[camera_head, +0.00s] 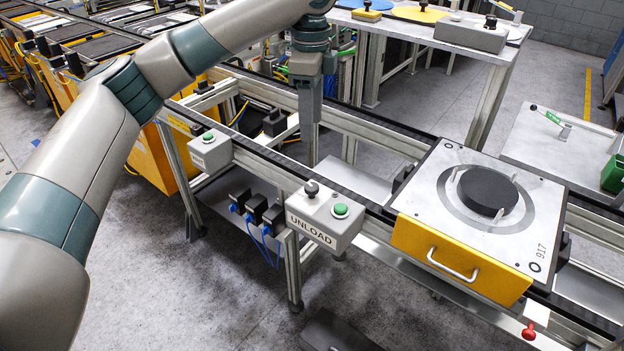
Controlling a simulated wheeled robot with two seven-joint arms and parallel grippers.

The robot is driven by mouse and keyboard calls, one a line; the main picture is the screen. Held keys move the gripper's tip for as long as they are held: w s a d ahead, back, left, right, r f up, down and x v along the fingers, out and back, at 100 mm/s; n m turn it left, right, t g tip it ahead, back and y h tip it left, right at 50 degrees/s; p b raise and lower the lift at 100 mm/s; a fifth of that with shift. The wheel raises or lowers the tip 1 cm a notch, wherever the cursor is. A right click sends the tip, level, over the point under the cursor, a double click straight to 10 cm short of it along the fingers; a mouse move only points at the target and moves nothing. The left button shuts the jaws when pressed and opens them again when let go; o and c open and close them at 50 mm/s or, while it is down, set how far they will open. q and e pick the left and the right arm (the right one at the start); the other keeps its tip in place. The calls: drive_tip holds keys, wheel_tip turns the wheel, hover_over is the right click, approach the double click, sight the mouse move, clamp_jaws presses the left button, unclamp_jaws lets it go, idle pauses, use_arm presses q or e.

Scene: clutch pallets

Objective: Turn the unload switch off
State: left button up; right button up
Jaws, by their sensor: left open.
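The unload box (325,220) is a grey control box marked UNLOAD on the near rail of the conveyor, at the middle of the head view. On its top stand a black knob switch (311,189) at the left and a green button (341,210) at the right. My left gripper (311,155) hangs straight down over the conveyor frame, just above and behind the knob in the picture. It looks apart from the knob, with nothing in it. Its fingers line up edge-on, so the gap is hard to see. My right gripper is out of view.
A pallet (470,260) with a yellow front and black disc sits on the conveyor at the right. Another grey box with a green button (208,136) is on the rail farther left. A worktable (500,50) stands behind. Blue-cabled black connectors (256,210) hang below the rail.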

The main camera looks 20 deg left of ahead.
use_arm(q)
drive_tip(key=shift+f, duration=0.9)
drive_tip(key=p, duration=0.2)
hover_over(311, 186)
wheel_tip(311, 186, down, 5)
wheel_tip(311, 186, down, 11)
drive_tip(key=shift+d+r+p, duration=0.1)
drive_tip(key=shift+p, duration=0.85)
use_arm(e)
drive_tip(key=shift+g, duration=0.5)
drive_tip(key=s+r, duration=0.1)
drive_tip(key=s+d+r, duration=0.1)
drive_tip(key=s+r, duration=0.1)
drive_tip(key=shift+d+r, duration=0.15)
